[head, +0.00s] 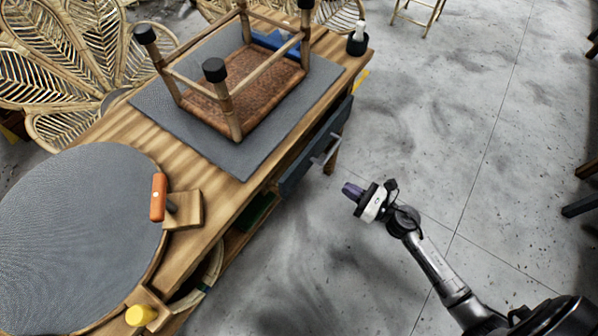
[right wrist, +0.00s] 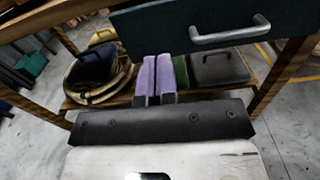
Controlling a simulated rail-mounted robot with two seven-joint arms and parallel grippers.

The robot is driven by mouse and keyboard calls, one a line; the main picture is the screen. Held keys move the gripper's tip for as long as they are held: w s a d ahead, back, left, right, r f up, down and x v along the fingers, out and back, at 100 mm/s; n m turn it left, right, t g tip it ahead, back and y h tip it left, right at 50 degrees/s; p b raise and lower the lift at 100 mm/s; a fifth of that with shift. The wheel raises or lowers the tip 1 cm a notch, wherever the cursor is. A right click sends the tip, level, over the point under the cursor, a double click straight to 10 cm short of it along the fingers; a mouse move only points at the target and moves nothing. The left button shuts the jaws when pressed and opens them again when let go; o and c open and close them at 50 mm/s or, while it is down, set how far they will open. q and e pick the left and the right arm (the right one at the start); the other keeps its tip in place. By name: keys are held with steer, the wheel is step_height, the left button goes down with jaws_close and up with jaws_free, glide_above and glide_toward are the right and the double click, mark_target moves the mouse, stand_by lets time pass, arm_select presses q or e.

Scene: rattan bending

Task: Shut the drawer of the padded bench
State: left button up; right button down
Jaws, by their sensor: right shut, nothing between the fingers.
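The padded bench is a long wooden table (head: 222,187) with a grey pad (head: 150,103) on top. Its dark blue-grey drawer (head: 303,166) is on the side facing my right arm. The drawer front seems to stand a little out from the bench edge; how far is hard to tell. Its metal bar handle (head: 325,151) also shows in the right wrist view (right wrist: 230,34). My right gripper (head: 352,191) is shut and empty, apart from the drawer, to the lower right of the handle. Its purple fingers (right wrist: 156,79) lie together below the drawer front (right wrist: 165,30). My left gripper is out of view.
An upturned rattan-seat stool (head: 235,100) stands on the pad. A round grey disc (head: 75,235) and an orange-handled tool (head: 158,198) are at the near left. Below the drawer, a shelf holds coils (right wrist: 95,80) and bins (right wrist: 220,68).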

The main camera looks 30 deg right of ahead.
steer(key=w+d, duration=0.1)
glide_toward(304, 160)
steer(key=shift+n, duration=0.3)
steer(key=x, duration=0.6)
steer(key=shift+w+a+r+b, duration=0.15)
steer(key=shift+r+b, duration=0.1)
steer(key=shift+b, duration=0.15)
steer(key=shift+w+a, duration=0.25)
steer(key=shift+w, duration=0.15)
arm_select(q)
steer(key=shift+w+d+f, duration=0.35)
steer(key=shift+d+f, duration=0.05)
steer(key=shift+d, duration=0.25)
arm_select(e)
steer(key=shift+w, duration=0.1)
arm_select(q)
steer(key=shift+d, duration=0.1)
